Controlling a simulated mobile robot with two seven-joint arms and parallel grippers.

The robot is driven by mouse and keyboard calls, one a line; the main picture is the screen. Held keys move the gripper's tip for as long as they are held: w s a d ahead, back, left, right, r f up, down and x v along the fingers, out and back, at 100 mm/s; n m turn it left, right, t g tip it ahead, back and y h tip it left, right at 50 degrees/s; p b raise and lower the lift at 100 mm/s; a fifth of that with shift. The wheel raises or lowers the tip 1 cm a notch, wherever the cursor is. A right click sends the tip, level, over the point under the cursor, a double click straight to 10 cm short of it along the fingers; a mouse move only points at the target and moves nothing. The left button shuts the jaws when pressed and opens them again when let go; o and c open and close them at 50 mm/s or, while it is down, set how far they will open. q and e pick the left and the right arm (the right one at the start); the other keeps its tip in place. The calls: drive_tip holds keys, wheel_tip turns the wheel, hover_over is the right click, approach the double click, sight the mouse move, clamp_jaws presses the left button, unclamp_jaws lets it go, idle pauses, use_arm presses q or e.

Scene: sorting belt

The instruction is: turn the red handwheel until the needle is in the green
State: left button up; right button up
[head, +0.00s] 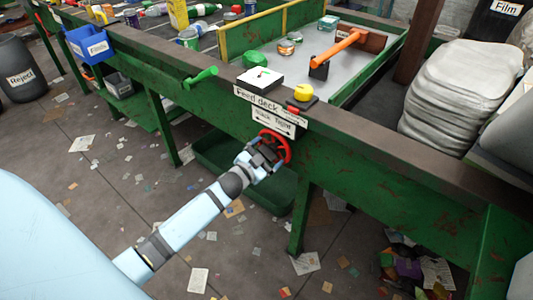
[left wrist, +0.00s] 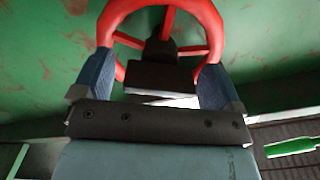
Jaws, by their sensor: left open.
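The red handwheel (head: 288,147) is on the green front side of the deck, below the "Feed deck" and "Slack Tight" labels (head: 270,116). My left gripper (head: 262,153) is at the wheel and hides part of it. In the left wrist view the handwheel (left wrist: 208,18) shows its rim, spokes and dark hub. The open fingers of my left gripper (left wrist: 157,70) stand apart at the left and right of its lower part; I cannot tell whether they touch it. A white-faced box (head: 260,77) on the deck edge looks like the gauge; its needle is too small to read. My right gripper is not in view.
A yellow knob (head: 303,92) and a green lever (head: 201,77) are near the wheel. A dark green bin (head: 215,153) is under the deck. Scraps litter the floor.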

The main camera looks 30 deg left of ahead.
use_arm(q)
drive_tip(key=s+a+p, duration=0.1)
drive_tip(key=s, duration=1.2)
drive_tip(key=shift+s, duration=0.4)
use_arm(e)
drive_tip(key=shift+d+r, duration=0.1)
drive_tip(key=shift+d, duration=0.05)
use_arm(q)
drive_tip(key=shift+a+f, duration=0.1)
drive_tip(key=shift+f, duration=0.05)
drive_tip(key=shift+c, duration=1.4)
wheel_tip(320, 180, down, 4)
drive_tip(key=w+a+m+t+h+b, duration=0.2)
drive_tip(key=m+t+h+b, duration=0.1)
drive_tip(key=h+b, duration=0.15)
drive_tip(key=b+x, duration=0.1)
drive_tip(key=x, duration=1.1)
drive_tip(key=shift+a, duration=0.15)
drive_tip(key=shift+w, duration=0.45)
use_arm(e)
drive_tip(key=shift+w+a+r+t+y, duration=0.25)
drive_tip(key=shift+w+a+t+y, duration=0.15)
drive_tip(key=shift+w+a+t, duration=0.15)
